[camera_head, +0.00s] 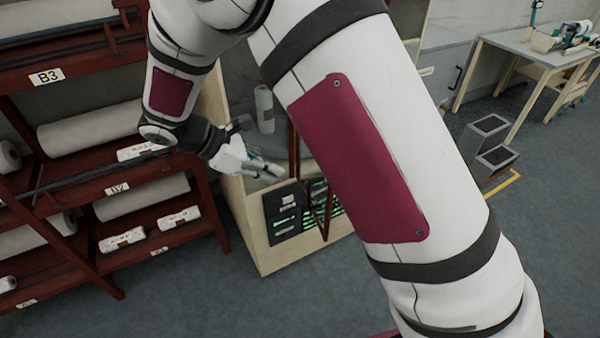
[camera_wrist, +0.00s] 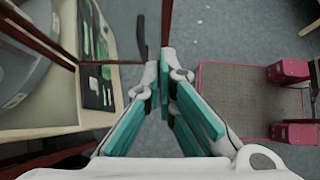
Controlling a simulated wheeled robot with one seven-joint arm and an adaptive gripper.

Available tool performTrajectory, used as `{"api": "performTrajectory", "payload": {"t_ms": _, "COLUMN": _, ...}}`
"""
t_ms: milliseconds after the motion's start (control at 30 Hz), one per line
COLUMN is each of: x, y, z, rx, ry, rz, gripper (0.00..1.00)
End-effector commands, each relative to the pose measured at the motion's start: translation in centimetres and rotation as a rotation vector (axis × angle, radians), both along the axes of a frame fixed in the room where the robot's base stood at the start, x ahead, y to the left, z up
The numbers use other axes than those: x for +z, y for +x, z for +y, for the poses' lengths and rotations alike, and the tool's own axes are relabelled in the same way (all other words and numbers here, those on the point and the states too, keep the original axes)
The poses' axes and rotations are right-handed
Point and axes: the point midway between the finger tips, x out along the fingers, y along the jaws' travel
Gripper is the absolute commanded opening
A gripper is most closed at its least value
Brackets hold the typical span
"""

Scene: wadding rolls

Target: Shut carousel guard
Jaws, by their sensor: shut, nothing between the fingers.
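The carousel cabinet (camera_head: 265,240) is a pale box standing behind my arm, with a white roll (camera_head: 264,108) inside. The carousel guard (camera_head: 294,165) shows as a thin dark-red frame; its lower corner stands out in front of the cabinet, so it looks ajar. My upper arm hides its right part. In the wrist view the guard frame (camera_wrist: 38,35) crosses the upper left, with a dark curved handle (camera_wrist: 140,38) just left of my fingertips. My gripper (camera_wrist: 165,70) is shut and empty; I cannot tell whether it touches the handle. It also shows in the head view (camera_head: 272,170), before the cabinet.
A dark-red rack (camera_head: 95,270) with white rolls stands close on the left. A panel with green-lit displays (camera_head: 284,215) is on the cabinet front. Grey bins (camera_head: 488,135) and a workbench (camera_head: 520,50) stand at the right. Grey floor (camera_head: 200,290) is open in front.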

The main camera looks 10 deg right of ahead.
Motion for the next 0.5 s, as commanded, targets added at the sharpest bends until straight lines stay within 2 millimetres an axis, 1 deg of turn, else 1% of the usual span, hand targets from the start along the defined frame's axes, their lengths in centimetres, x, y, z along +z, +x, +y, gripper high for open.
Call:
{"api": "performTrajectory", "payload": {"t_ms": 167, "x": -1.5, "y": -0.1, "z": -1.8, "rx": -0.004, "ry": -0.002, "rz": 0.003, "gripper": 0.0}}
{"api": "performTrajectory", "payload": {"t_ms": 500, "x": -6.2, "y": 0.2, "z": -6.5, "rx": -0.006, "ry": 0.0, "rz": 0.001, "gripper": 0.0}}
